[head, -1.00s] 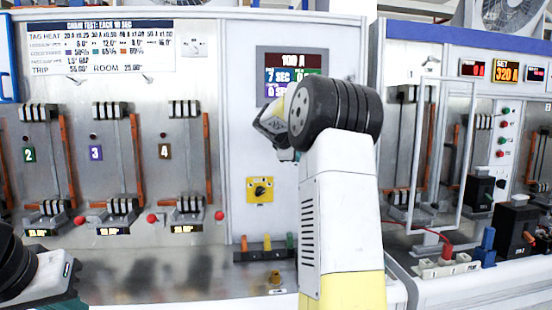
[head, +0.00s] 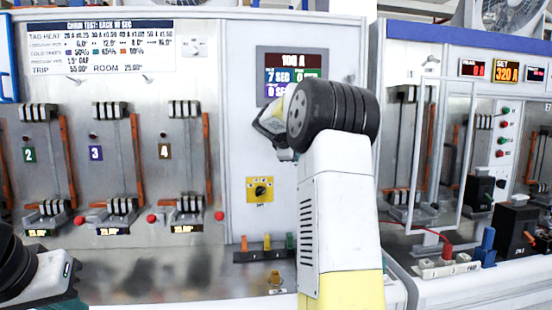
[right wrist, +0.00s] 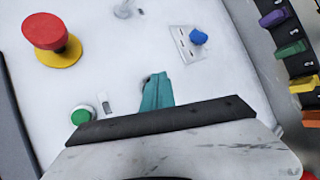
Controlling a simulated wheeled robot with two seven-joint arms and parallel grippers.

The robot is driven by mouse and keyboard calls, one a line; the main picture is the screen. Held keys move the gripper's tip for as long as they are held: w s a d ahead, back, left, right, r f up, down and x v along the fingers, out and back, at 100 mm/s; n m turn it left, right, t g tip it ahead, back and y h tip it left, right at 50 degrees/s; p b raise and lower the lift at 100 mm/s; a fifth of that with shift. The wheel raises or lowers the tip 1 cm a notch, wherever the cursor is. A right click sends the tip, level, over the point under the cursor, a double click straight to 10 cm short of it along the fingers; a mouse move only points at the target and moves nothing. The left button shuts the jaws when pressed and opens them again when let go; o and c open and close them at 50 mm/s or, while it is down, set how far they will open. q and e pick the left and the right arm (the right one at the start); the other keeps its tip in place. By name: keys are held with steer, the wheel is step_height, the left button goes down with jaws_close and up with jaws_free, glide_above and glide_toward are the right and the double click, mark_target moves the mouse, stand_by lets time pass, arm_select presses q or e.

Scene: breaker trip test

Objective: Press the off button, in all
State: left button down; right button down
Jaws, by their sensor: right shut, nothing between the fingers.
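The right wrist view shows a white panel (right wrist: 120,50) with a red mushroom button (right wrist: 46,33) on a yellow base and a green button (right wrist: 81,116) below it. My right gripper (right wrist: 155,82) has its teal fingers shut and empty, with the tips over the panel to the right of the green button. A small dark rounded part (right wrist: 145,79) shows beside the tips, mostly hidden by them. I cannot tell whether it is the off button or whether the tips touch it. In the head view, my left gripper (head: 65,302) is partly cut off at the bottom left.
A blue knob (right wrist: 198,37) and a row of coloured switches (right wrist: 290,48) lie right of the fingers. In the head view, breaker bays fill the left bench, with a display (head: 290,73) and yellow rotary switch (head: 260,189) beside my right arm. A second bench (head: 455,290) stands right.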

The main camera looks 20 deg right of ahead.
steer(key=shift+s+a, duration=0.2)
steer(key=shift+s, duration=0.6)
steer(key=shift+s, duration=0.1)
steer(key=shift+s+a, duration=0.2)
steer(key=shift+s, duration=0.55)
steer(key=shift+s+a, duration=0.2)
steer(key=shift+s, duration=0.6)
steer(key=shift+s+a, duration=0.2)
steer(key=shift+s, duration=0.55)
steer(key=s+a+f+m+y, duration=0.3)
steer(key=s+a, duration=0.5)
steer(key=s, duration=0.3)
steer(key=s+a+f+m+g+y, duration=0.1)
steer(key=s+a+f+m+y, duration=0.2)
steer(key=s+a, duration=0.6)
steer(key=s+a+f+m+y, duration=0.3)
steer(key=s+a+f, duration=0.3)
steer(key=s+a, duration=0.3)
steer(key=s+y, duration=0.1)
steer(key=s, duration=0.3)
steer(key=shift+s+a+f+y, duration=0.2)
steer(key=shift+s+f+y, duration=0.05)
steer(key=shift+s+y, duration=0.05)
